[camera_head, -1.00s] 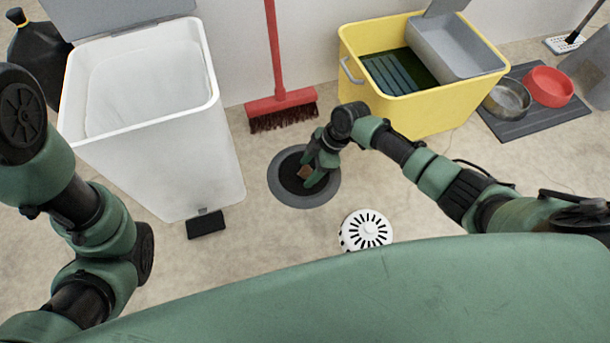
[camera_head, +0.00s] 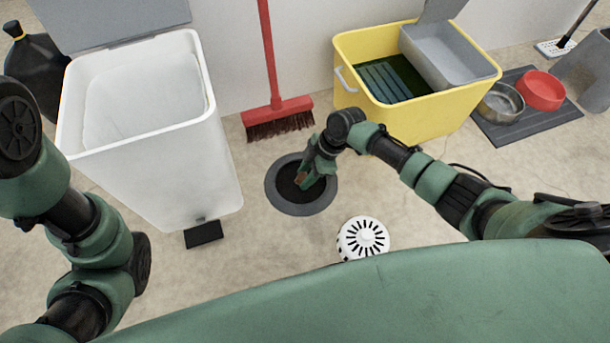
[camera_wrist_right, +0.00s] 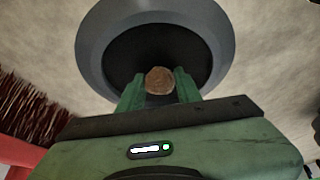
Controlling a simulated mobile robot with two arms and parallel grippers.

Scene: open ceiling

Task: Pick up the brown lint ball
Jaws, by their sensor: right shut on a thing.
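The brown lint ball (camera_wrist_right: 159,81) sits between the two green fingertips of my right gripper (camera_wrist_right: 160,88) in the right wrist view. My right gripper is shut on it. In the head view my right gripper (camera_head: 309,180) is over the round floor drain (camera_head: 300,209), and the brown ball (camera_head: 301,177) shows small at its fingertips. The drain's dark opening (camera_wrist_right: 160,45) lies behind the ball in the wrist view. My left arm is at the left of the head view, but its gripper is not in view.
A white strainer cover (camera_head: 363,239) lies on the floor near the drain. An open white bin (camera_head: 170,170) stands at the left. A red broom (camera_head: 277,112) leans at the back. A yellow bucket (camera_head: 430,112) and a mat with bowls (camera_head: 540,118) are at the right.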

